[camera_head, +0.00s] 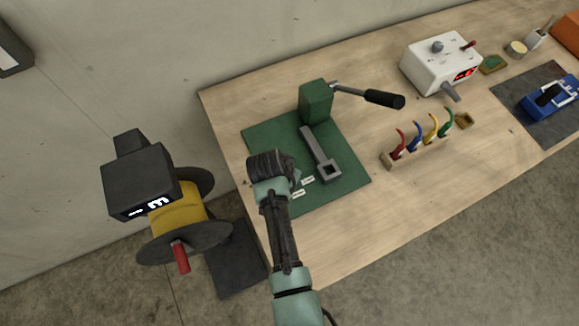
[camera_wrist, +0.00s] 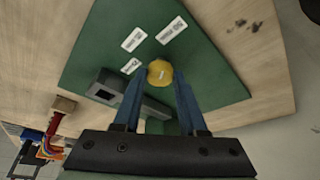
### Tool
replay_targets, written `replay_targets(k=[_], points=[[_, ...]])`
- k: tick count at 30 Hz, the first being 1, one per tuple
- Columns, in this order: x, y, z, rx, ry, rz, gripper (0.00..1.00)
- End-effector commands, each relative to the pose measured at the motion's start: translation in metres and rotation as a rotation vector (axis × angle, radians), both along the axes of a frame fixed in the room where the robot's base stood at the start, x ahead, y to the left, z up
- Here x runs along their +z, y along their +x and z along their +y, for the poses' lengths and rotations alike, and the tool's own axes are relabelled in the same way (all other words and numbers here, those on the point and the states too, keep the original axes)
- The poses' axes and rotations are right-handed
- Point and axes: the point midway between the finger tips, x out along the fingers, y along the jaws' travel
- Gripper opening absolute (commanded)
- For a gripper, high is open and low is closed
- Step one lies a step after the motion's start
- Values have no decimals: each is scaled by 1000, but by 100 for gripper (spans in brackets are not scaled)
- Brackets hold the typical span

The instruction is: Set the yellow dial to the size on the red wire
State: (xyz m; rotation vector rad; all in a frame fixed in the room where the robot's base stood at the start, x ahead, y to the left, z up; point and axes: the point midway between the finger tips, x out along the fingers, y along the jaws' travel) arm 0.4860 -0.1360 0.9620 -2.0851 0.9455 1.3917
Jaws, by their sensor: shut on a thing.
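The yellow dial (camera_wrist: 160,71) sits over the green base plate, between the tips of my gripper (camera_wrist: 159,84), which is shut on it. A mark on its face is too small to read. In the head view my gripper (camera_head: 268,165) is over the plate's left part and hides the dial. The red wire (camera_head: 398,140) stands leftmost in a small wooden rack to the right; it also shows at the wrist view's left edge (camera_wrist: 55,124). No size on it is readable. White labels (camera_wrist: 172,30) lie on the plate around the dial; their print is unreadable.
The green base plate (camera_head: 352,178) carries a grey slotted bar (camera_head: 316,148) and a green block (camera_head: 315,101) with a black-handled lever (camera_head: 384,98). A white box (camera_head: 440,62) stands behind the rack (camera_head: 389,163). A yellow spool (camera_head: 180,212) is off the table, left.

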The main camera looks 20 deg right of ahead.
Motion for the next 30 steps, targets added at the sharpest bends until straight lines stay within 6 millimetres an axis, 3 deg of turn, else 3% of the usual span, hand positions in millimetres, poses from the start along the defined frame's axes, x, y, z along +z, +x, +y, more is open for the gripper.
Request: replay_targets(k=[18,19,21,24,30], points=[[0,0,1,-47,2,0,0],[0,0,1,-47,2,0,43],[0,0,1,-47,2,0,56],[0,0,1,-47,2,0,71],[0,0,1,-46,1,0,71]])
